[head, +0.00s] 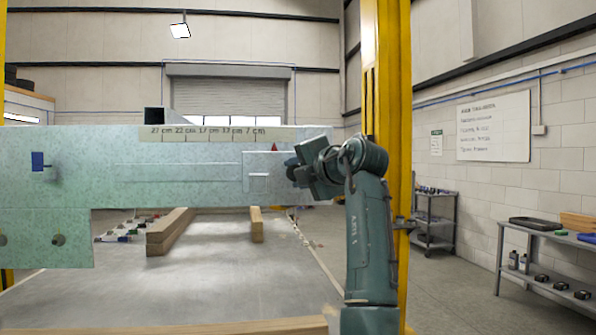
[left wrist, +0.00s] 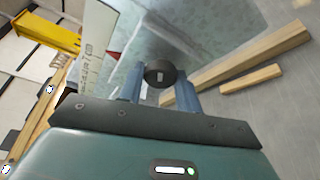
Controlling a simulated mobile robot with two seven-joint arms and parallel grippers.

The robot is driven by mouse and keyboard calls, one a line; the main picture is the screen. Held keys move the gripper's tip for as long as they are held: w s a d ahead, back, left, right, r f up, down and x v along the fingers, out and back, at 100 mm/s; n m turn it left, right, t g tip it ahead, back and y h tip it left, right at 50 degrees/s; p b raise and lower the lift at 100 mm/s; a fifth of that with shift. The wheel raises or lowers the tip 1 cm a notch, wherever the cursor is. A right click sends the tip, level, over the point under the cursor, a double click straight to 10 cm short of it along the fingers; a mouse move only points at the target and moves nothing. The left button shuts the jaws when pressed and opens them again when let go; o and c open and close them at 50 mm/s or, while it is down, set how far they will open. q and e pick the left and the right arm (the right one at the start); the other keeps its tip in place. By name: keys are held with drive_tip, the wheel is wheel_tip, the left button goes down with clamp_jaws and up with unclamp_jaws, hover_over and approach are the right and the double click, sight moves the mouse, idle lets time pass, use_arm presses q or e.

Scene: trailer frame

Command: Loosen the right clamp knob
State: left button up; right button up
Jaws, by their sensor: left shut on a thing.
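A pale green speckled panel (head: 130,190) spans the left half of the head view. My left gripper (head: 296,167) is at the panel's right end. In the left wrist view, its two blue fingers (left wrist: 160,90) are shut on a dark round knob (left wrist: 160,73), one finger on each side. The knob's face has a small light mark. In the head view the gripper hides the knob. A red pointer (head: 275,147) sits just left of the gripper, below a scale strip (head: 205,134) marked in cm. My right gripper is not in view.
Wooden beams (head: 170,230) lie on the grey surface (head: 220,285) below. A yellow post (head: 398,100) stands behind my arm. Shelves (head: 550,240) stand at right.

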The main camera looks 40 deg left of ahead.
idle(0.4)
use_arm(q)
drive_tip(key=o, duration=1)
drive_tip(key=b+v, duration=0.3)
drive_tip(key=v, duration=1)
